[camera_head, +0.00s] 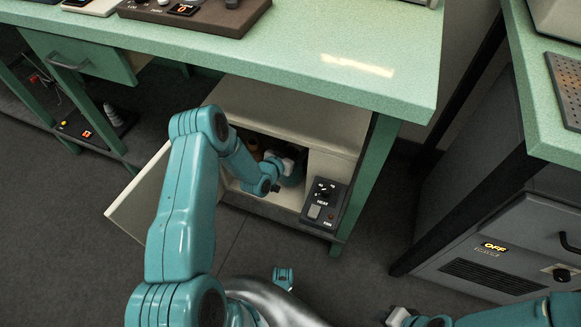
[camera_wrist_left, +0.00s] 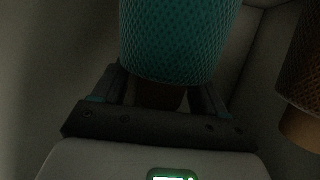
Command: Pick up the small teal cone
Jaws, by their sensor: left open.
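A teal cone (camera_wrist_left: 178,38), wrapped in a fine net, stands out at the top of the left wrist view, with its upper part cut off by the frame. My left gripper (camera_wrist_left: 157,92) is open, with a finger on either side of the cone's lower end. I cannot tell whether the fingers touch it. In the head view my left arm reaches into the open cabinet under the green bench, and its wrist hides most of what is inside. At the bottom edge, part of my right gripper (camera_head: 401,317) shows, too cropped to read.
A brown netted cone (camera_wrist_left: 300,75) with an orange base stands close to the right. The cabinet's door (camera_head: 140,205) hangs open at left. A dark heat panel (camera_head: 324,203) is at the opening's right side. The green bench top (camera_head: 300,50) lies above.

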